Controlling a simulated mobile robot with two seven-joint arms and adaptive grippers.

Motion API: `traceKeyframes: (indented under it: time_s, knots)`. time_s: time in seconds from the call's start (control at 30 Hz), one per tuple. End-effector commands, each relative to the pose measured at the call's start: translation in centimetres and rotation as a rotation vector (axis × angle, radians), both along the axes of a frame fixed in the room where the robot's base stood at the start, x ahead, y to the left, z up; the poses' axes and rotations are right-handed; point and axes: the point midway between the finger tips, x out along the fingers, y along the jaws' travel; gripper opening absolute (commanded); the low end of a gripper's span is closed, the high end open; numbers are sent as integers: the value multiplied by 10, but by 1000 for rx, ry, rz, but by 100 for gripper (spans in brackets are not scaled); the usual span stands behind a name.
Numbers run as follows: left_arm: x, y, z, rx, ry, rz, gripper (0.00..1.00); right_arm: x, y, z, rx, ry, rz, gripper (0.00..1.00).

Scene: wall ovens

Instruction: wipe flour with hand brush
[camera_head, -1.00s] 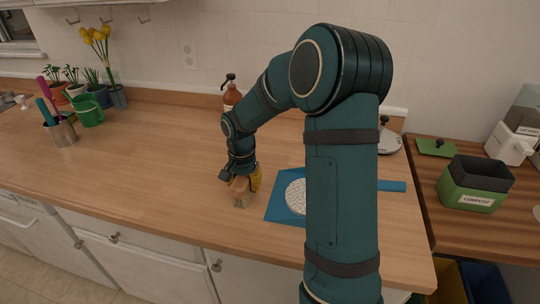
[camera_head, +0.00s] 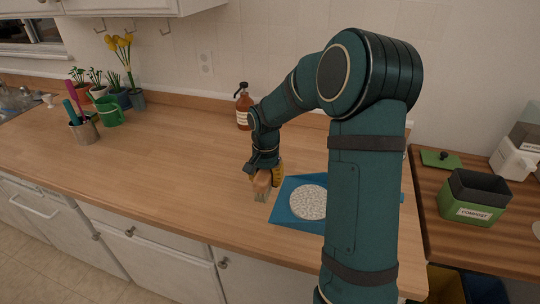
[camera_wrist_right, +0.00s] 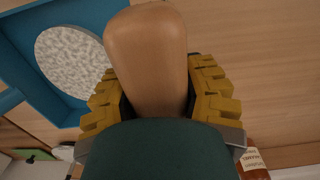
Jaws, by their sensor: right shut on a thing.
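My right gripper (camera_head: 263,176) is shut on the wooden handle of the hand brush (camera_head: 262,190). The brush's pale bristles point down at the wooden counter, and I cannot tell whether they touch it. In the right wrist view the brush handle (camera_wrist_right: 147,55) sits between the two yellow-padded fingers (camera_wrist_right: 158,95). A blue dustpan (camera_head: 284,212) lies just right of the brush, partly hidden by my arm. A round, speckled whitish patch of flour (camera_head: 308,202) lies in the dustpan. It also shows in the right wrist view (camera_wrist_right: 73,61). My left gripper is not in view.
A brown bottle (camera_head: 243,107) stands behind my right arm. A green compost bin (camera_head: 473,198) stands on the lower counter at right. A utensil holder (camera_head: 83,130), green mug (camera_head: 110,112) and potted plants are at left. The middle-left counter is clear.

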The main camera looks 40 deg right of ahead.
Motion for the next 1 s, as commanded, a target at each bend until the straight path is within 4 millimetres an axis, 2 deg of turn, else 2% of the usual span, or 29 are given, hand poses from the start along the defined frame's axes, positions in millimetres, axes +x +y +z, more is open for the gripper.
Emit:
traceKeyframes:
  time_s: [0.1, 0.33, 0.9, 1.0]
  knots:
    - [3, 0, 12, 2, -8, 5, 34, 1, -2, 15, 0, -1, 1, 4]
    - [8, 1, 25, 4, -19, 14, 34, 1, -5, 31, 0, -1, 3, 4]
    - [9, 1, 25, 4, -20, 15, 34, 1, -5, 30, 0, -1, 4, 4]
    - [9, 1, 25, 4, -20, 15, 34, 3, 2, 28, 0, 1, 33, 4]
